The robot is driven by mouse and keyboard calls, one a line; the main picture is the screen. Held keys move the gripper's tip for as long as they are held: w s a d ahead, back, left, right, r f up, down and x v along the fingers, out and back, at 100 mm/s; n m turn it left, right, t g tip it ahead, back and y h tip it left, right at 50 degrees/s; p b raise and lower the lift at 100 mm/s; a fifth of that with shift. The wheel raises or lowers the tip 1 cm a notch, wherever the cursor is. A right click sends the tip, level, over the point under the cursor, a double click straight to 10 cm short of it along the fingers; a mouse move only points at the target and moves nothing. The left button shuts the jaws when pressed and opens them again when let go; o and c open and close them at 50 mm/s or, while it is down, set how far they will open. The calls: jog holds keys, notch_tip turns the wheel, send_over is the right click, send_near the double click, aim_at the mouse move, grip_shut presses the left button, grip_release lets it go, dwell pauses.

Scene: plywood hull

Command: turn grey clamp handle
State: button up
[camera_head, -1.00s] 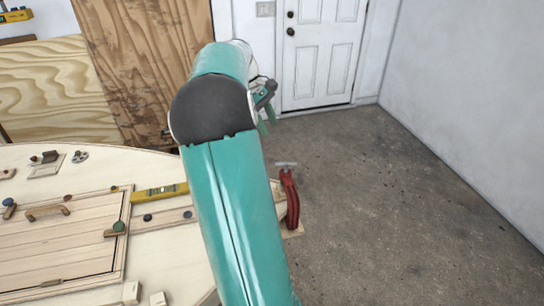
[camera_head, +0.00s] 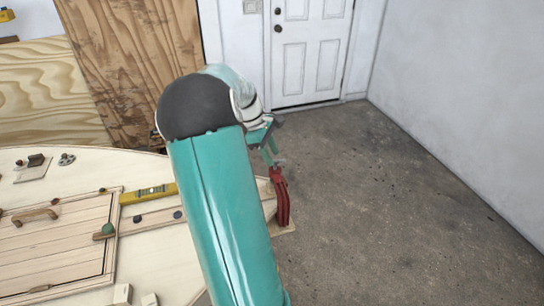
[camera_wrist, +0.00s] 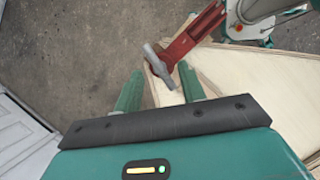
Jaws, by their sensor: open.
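The grey clamp handle (camera_wrist: 160,66) is a short bar at the end of the red clamp (camera_wrist: 196,34) in the wrist view. The clamp (camera_head: 281,200) stands at the right edge of the plywood hull in the head view, with its handle (camera_head: 279,162) at the top. My gripper (camera_wrist: 161,78) is open, with its two green fingers apart. The handle lies between and just beyond the fingertips in the wrist view; I cannot tell whether they touch. In the head view my gripper (camera_head: 271,157) is just above the clamp, partly hidden by my arm.
The plywood hull (camera_head: 75,167) spreads at the left, with a yellow level (camera_head: 149,193) and a hatch panel with a wooden handle (camera_head: 35,216) on it. Plywood sheets (camera_head: 130,65) lean at the back. The concrete floor (camera_head: 390,210) at the right is clear.

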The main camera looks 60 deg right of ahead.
jog(key=shift+x, duration=0.8)
grip_shut()
jog(key=m+y, duration=0.1)
jog(key=m, duration=0.1)
jog(key=m+y, duration=0.1)
jog(key=m, duration=0.2)
jog(key=shift+d+m, duration=0.25)
jog(key=shift+m, duration=0.05)
grip_release()
jog(key=shift+r, duration=0.1)
